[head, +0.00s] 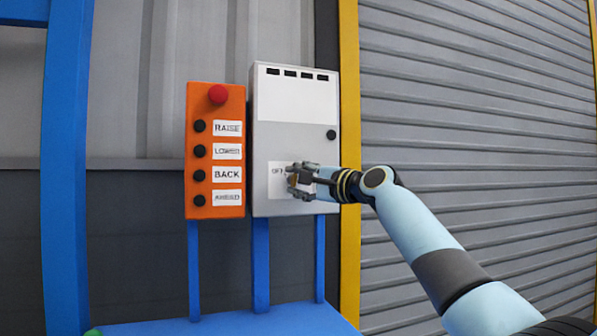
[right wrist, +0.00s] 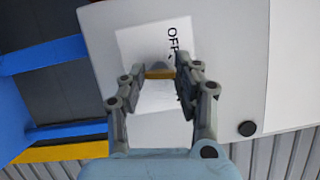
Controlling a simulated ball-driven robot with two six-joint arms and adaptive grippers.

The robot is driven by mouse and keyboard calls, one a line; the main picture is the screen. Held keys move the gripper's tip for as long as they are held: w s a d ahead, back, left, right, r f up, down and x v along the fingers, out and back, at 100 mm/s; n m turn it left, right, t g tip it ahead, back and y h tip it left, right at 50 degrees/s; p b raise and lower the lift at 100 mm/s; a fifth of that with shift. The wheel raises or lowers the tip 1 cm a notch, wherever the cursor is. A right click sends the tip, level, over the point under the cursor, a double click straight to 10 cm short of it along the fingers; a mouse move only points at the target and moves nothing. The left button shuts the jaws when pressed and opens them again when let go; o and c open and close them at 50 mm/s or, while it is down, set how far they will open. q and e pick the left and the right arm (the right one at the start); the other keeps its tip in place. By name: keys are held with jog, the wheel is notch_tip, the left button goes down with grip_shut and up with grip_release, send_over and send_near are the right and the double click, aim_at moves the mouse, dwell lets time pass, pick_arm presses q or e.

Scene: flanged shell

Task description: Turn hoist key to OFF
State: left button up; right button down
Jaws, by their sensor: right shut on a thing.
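The hoist key (right wrist: 160,74) shows as a brass-coloured bar between my right fingertips in the right wrist view. It sits on a white label plate (right wrist: 150,40) on the grey control box (head: 291,142). The word OFF (right wrist: 173,39) is printed on the plate; other lettering is mostly hidden behind a finger. My right gripper (head: 298,180) reaches in from the right and is shut on the key at the lower part of the box. The key's exact angle is hard to tell. My left gripper is not in view.
An orange button panel (head: 206,112) with a red button (head: 217,95) and several black buttons stands just left of the box. Blue posts (head: 260,262) and a blue surface (head: 225,325) are below. A yellow post (head: 349,120) and a grey shutter (head: 470,110) are to the right.

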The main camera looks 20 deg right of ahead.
jog(key=n+g+h+p, duration=0.1)
jog(key=n+p, duration=0.2)
jog(key=n+g+h+p, duration=0.1)
jog(key=n+p, duration=0.1)
jog(key=p, duration=0.2)
jog(key=n+g+h+p, duration=0.1)
jog(key=n+p, duration=0.2)
jog(key=p, duration=0.1)
jog(key=shift+a+r+n, duration=0.1)
jog(key=shift+r+n, duration=0.05)
jog(key=shift+n, duration=0.15)
dwell(0.3)
jog(key=c, duration=1.2)
grip_release()
jog(key=shift+o, duration=1.2)
jog(key=shift+s, duration=0.15)
